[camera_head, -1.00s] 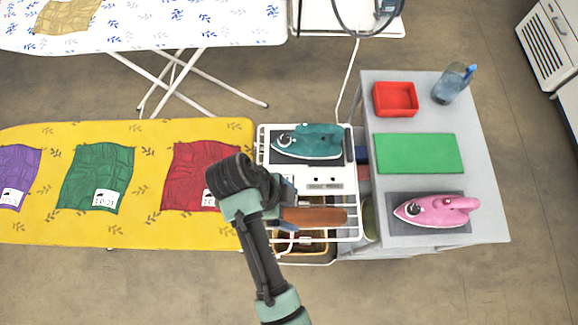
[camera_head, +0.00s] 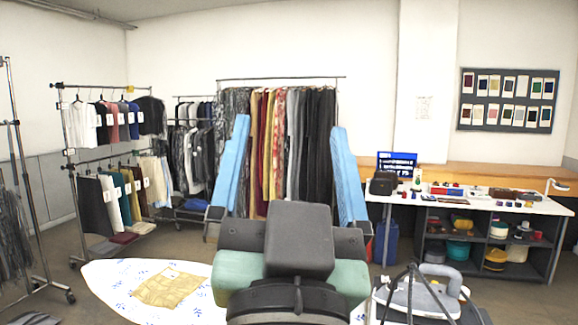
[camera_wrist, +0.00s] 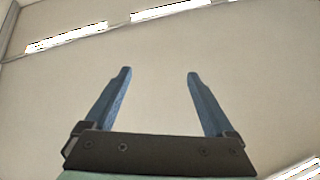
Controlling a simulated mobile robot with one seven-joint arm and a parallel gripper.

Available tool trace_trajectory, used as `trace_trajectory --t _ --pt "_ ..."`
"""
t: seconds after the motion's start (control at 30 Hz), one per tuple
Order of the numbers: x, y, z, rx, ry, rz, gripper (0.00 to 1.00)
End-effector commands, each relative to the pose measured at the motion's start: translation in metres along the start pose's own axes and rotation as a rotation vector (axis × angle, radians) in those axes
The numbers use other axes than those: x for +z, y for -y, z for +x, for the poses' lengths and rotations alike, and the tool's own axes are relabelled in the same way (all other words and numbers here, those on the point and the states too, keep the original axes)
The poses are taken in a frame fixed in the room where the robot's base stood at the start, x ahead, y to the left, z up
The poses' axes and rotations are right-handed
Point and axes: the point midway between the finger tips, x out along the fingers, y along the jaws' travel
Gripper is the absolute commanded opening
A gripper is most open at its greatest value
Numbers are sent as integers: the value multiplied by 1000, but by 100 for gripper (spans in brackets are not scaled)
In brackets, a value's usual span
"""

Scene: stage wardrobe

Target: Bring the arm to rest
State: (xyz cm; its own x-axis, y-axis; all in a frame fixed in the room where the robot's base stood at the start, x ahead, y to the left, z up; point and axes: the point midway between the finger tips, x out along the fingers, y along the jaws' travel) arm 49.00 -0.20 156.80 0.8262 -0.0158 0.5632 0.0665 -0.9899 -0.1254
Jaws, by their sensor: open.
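My gripper (camera_head: 288,170) is raised in front of the head camera, its two blue fingers pointing up and spread wide apart. In the wrist view my gripper (camera_wrist: 160,75) is open with nothing between the fingers, against a pale ceiling with bright light strips. My wrist and arm hide the lower middle of the head view.
A white patterned ironing board (camera_head: 110,275) with a tan cloth (camera_head: 168,287) is low at left. A grey-white iron (camera_head: 425,292) stands at lower right. Clothes racks (camera_head: 280,78) line the back. A white worktable (camera_head: 475,203) with sewing items stands at right.

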Motion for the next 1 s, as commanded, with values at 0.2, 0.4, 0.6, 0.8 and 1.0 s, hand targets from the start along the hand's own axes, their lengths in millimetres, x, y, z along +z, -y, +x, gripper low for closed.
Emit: trace_trajectory --t 0.2,0.4,0.6,0.8,1.0 --pt "-70 11 -13 -31 -210 -136 89" --pt "-72 12 -13 -31 -217 -144 89" --pt "-71 12 -13 -31 -215 -143 89" --pt "-71 12 -13 -31 -215 -143 89" --pt "-71 12 -13 -31 -215 -143 89"
